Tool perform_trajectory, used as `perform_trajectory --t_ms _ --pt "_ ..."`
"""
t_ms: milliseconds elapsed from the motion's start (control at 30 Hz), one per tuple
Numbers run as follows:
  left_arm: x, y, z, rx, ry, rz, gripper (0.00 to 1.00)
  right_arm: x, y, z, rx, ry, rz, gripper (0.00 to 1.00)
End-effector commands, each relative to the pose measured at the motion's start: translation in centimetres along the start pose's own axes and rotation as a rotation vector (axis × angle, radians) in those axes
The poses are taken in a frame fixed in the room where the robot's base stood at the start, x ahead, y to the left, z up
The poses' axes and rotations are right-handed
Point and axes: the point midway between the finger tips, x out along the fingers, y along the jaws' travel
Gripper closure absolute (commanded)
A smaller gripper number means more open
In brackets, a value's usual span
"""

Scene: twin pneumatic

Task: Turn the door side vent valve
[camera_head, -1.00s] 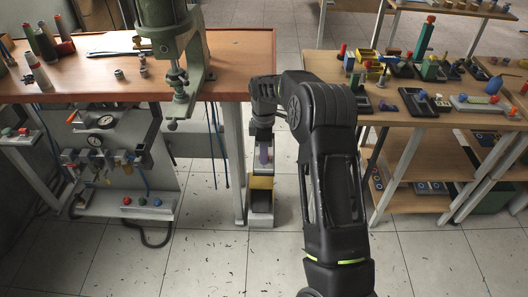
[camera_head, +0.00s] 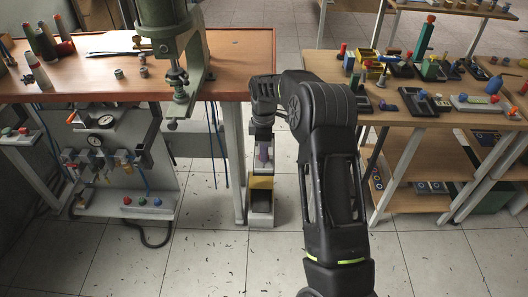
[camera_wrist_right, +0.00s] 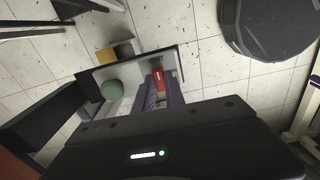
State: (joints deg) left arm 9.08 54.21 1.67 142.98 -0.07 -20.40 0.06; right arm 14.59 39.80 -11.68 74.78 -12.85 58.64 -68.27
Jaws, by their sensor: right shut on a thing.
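My right gripper (camera_head: 264,155) is low beside the right end of the wooden workbench, above a narrow grey and yellow unit (camera_head: 261,183). In the right wrist view its purple fingers (camera_wrist_right: 158,90) are shut on a red handle (camera_wrist_right: 158,76), which looks like the vent valve. The handle is at a pale panel with a dark edge (camera_wrist_right: 180,60). A green ball knob (camera_wrist_right: 112,91) is on the same unit, left of the fingers. The fingers hide part of the handle, so its angle is hard to tell. My left gripper is not in view.
The workbench (camera_head: 235,50) carries a green press (camera_head: 165,30). A pneumatic panel with gauges (camera_head: 105,140) stands beneath it. A table with small parts (camera_head: 430,105) is at the right. A table leg (camera_head: 234,170) is close left of my gripper.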

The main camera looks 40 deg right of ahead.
Motion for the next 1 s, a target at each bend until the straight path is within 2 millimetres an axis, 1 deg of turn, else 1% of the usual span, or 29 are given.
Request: perform_trajectory --t_ms 167,367,1000 --pt "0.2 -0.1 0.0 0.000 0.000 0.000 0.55 0.0 0.0 0.0 0.063 0.000 0.002 1.00" --pt "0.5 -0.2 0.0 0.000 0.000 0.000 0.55 0.0 0.1 -0.1 0.191 0.001 0.002 1.00" --pt "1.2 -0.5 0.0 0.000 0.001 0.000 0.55 -0.1 0.1 0.0 0.783 0.002 0.002 1.00"
